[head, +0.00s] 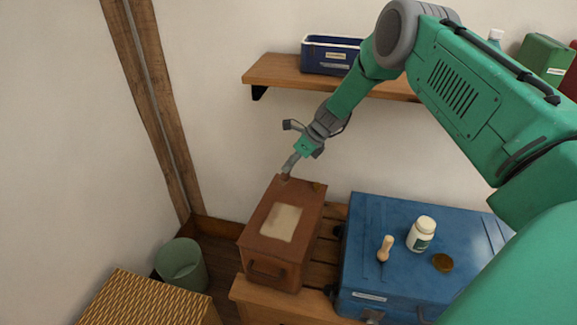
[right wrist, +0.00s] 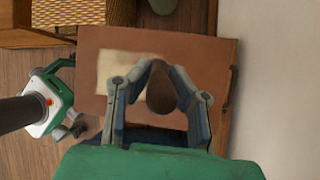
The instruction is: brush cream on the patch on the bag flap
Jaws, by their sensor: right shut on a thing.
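The brown bag (head: 267,266) stands on a wooden bench, its pale patch (head: 282,222) facing up on the flap. The patch also shows in the right wrist view (right wrist: 118,75), partly behind my fingers. My right gripper (head: 287,170) is at the bag's back edge, shut on a dark brown rounded thing (right wrist: 165,95); I cannot tell whether it is part of the bag. My left gripper seems to show partly at the left of the right wrist view (right wrist: 74,100).
The blue trunk (head: 385,217) is right of the bag, with a brown-gold lid (head: 442,262) on it. A green bin (head: 181,265) and a wicker basket (head: 145,304) are at left. A shelf (head: 275,72) with a blue box (head: 330,55) is on the wall above.

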